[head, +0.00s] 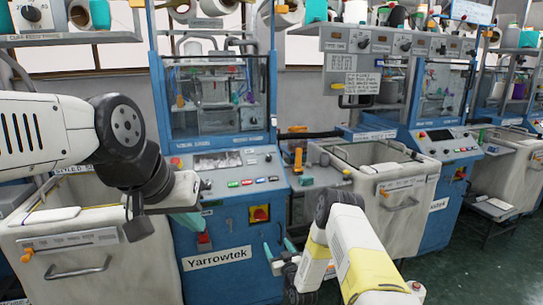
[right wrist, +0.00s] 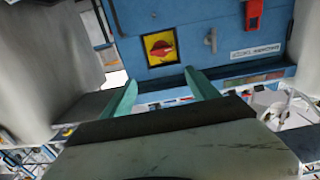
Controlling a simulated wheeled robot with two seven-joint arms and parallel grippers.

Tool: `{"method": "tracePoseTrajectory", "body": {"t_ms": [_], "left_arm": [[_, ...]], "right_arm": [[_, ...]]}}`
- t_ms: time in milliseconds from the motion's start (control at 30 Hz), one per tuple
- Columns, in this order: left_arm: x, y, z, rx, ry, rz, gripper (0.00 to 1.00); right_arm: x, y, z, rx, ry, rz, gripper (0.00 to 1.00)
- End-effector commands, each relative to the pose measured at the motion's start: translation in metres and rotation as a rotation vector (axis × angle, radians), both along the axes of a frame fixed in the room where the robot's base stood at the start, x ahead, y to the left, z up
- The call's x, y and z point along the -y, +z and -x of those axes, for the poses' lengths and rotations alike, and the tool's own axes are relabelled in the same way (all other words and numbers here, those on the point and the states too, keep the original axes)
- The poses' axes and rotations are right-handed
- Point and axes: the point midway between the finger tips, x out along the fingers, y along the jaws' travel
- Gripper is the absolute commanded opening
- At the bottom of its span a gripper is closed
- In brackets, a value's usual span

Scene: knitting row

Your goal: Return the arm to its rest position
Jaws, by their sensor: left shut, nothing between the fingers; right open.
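My left gripper (head: 188,222) hangs at the end of the white and black arm, in front of the blue Yarrowtek machine (head: 225,225). Its teal fingers look closed and hold nothing; the wrist partly hides them. My right gripper (head: 277,252) is low in front of the same machine, at the end of the white and yellow arm. In the right wrist view, its two teal fingers (right wrist: 160,76) stand apart with nothing between them. Beyond them is the blue front panel with a red rotary switch on a yellow plate (right wrist: 162,47), which the fingers appear not to touch.
The switch plate also shows in the head view (head: 259,213). A pale bin (head: 95,270) stands at the left below my left arm. Another pale bin (head: 405,205) stands right of the machine, behind my right arm. Open green floor (head: 480,265) lies at the lower right.

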Motion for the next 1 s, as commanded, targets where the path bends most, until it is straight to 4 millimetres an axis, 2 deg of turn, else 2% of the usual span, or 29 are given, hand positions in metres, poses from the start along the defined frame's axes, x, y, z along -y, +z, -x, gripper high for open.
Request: {"method": "tracePoseTrajectory", "body": {"t_ms": [267,433,567,667,767,867,1000], "left_arm": [[0.000,0.000,0.000,-0.001,0.000,0.000,0.00],[0.000,0.000,0.000,-0.001,0.000,0.000,0.00],[0.000,0.000,0.000,-0.001,0.000,0.000,0.00],[0.000,0.000,0.000,-0.001,0.000,0.000,0.00],[0.000,0.000,0.000,-0.001,0.000,0.000,0.00],[0.000,0.000,0.000,-0.001,0.000,0.000,0.00],[0.000,0.000,0.000,-0.001,0.000,0.000,0.00]], "right_arm": [[0.004,0.029,-0.017,-0.038,0.002,0.024,0.69],[0.010,0.059,-0.031,-0.077,0.000,0.046,0.69],[0.017,0.091,-0.041,-0.117,-0.004,0.067,0.69],[0.025,0.125,-0.047,-0.158,-0.011,0.086,0.69],[0.035,0.169,-0.048,-0.214,-0.022,0.108,0.69],[0.046,0.213,-0.040,-0.279,-0.038,0.125,0.69],[0.063,0.270,-0.014,-0.372,-0.061,0.142,0.69]]}}
